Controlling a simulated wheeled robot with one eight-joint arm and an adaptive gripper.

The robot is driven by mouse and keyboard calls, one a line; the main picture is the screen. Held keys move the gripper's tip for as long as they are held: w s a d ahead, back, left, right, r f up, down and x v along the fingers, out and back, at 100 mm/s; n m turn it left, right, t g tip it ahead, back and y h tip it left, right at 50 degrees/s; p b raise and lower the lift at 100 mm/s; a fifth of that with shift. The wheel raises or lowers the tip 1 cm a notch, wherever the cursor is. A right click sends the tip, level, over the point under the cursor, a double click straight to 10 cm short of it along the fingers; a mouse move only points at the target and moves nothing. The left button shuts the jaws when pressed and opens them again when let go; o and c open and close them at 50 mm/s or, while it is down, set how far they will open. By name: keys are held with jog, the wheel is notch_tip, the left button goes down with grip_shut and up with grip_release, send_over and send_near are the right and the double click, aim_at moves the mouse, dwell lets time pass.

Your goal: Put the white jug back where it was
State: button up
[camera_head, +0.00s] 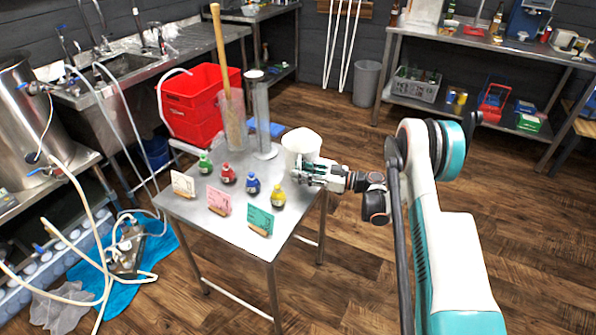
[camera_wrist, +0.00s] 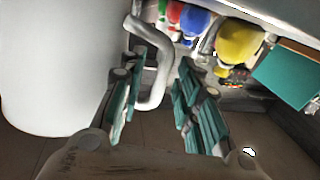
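The white jug (camera_head: 301,146) is at the back right of the metal table (camera_head: 240,238), by its right edge. In the wrist view the jug (camera_wrist: 58,65) fills the left side, with its handle (camera_wrist: 158,62) towards my fingers. My gripper (camera_head: 318,176) is in front of the jug in the head view. Its two teal-padded fingers (camera_wrist: 158,112) are apart, with the lower part of the handle in the gap between them. I see no clear grip on the handle. The jug's base is partly hidden by my gripper, so I cannot tell whether it rests on the table.
Green, red, blue and yellow bottles (camera_head: 278,197) stand near the jug, behind several cards (camera_head: 260,220). Two tall cylinders (camera_head: 262,118) stand at the back of the table, one holding a wooden paddle. A red crate (camera_head: 200,100) is behind. The floor to the right is clear.

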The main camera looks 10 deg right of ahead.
jog(key=p+v, duration=0.3)
jog(key=v, duration=0.7)
jog(key=a+r+m+h, duration=0.4)
jog(key=r, duration=0.8)
jog(key=s+a+r+m+g+h, duration=0.1)
jog(key=s+a+r+m+h, duration=0.25)
jog(key=s+r, duration=0.6)
jog(key=s+d+r+m+h, duration=0.1)
jog(key=s+d+m+h, duration=0.1)
jog(key=s, duration=0.7)
jog(key=s+d+r+m+h, duration=0.1)
jog(key=s+h, duration=0.3)
jog(key=s, duration=0.5)
jog(key=s+d+r+m+t+h, duration=0.1)
jog(key=s+d+r+m+h, duration=0.1)
jog(key=s, duration=0.8)
jog(key=shift+d+r+m+h, duration=0.3)
jog(key=shift+r+m+h, duration=0.25)
